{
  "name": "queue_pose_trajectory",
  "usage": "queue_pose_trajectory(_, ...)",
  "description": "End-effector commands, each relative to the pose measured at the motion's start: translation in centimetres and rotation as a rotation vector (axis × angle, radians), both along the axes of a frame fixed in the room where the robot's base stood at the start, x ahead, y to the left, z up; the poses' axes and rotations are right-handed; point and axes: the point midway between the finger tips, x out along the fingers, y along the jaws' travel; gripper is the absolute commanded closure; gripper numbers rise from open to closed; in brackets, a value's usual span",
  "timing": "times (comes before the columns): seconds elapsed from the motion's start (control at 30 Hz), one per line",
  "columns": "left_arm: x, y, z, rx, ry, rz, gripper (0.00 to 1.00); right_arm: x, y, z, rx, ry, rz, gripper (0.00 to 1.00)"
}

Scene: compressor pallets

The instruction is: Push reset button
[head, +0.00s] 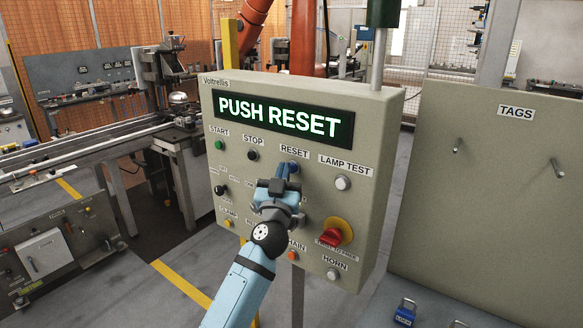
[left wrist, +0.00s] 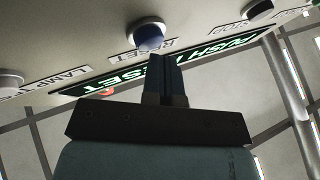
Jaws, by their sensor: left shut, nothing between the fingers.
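The beige control panel (head: 283,265) has a lit green display reading PUSH RESET (head: 280,116). The blue reset button (head: 294,166) sits under the RESET label, right of the black STOP button (head: 252,155). My left gripper (head: 283,170) is shut and empty, its fingertips just at the lower left of the reset button. In the left wrist view the blue reset button (left wrist: 149,38) is just beyond the shut fingertips (left wrist: 160,60). I cannot tell whether they touch it. My right gripper is not in view.
The white lamp test button (head: 342,183) is to the right of reset, and a red rotary switch on yellow (head: 334,234) is lower right. A TAGS board (head: 480,200) with pegs stands at the right. A blue padlock (head: 405,312) lies below it.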

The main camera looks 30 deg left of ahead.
Motion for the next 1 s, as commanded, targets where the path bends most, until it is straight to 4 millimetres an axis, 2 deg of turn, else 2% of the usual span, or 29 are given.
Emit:
queue_pose_trajectory(0.53,0.68,-0.13,0.24,-0.002,-0.004,-0.004,1.0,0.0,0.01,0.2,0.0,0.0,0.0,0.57)
queue_pose_trajectory(1.0,0.3,-0.13,0.21,-0.003,-0.004,-0.006,1.0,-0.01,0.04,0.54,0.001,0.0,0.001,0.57)
